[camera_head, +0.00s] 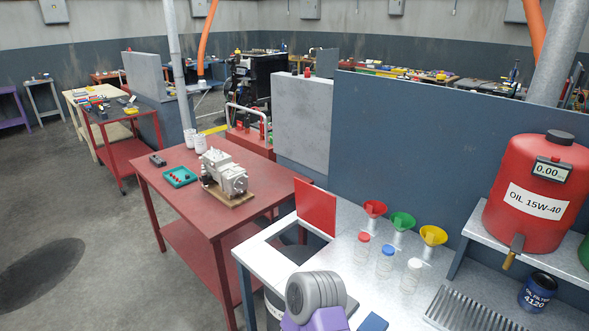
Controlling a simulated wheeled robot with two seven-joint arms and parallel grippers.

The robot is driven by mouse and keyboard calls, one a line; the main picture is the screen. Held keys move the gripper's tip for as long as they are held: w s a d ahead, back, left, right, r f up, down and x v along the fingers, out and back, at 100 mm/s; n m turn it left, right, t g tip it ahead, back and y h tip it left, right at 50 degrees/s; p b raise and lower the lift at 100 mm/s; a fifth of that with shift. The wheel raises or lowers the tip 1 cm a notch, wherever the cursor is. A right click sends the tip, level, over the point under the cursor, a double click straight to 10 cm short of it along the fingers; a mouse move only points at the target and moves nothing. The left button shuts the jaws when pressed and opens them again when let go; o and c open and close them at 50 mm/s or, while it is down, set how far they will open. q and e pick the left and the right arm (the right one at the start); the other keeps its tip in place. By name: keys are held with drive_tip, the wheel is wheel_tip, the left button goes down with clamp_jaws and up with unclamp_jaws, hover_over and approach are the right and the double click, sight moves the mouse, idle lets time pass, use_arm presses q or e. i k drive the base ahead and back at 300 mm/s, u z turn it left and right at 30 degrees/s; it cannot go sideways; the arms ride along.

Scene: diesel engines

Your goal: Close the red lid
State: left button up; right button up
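The red lid (316,208) is a flat square panel standing upright, open, at the back of a square opening (291,238) in the light metal bench top (345,255). The inside of the opening is dark. A grey ribbed and purple part of my arm shows at the bottom centre, in front of the bench, well below the lid and apart from it. I cannot tell which arm it belongs to. No gripper fingers show in the view.
Red, green and yellow funnels (402,221) stand along the bench's back, with several capped clear bottles (386,261) in front. A red oil drum (538,195) stands on a shelf at right. A red table (207,213) with an engine part (224,173) stands behind left.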

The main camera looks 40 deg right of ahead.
sight(315, 207)
drive_tip(key=i, duration=2.05)
drive_tip(key=z, duration=3.35)
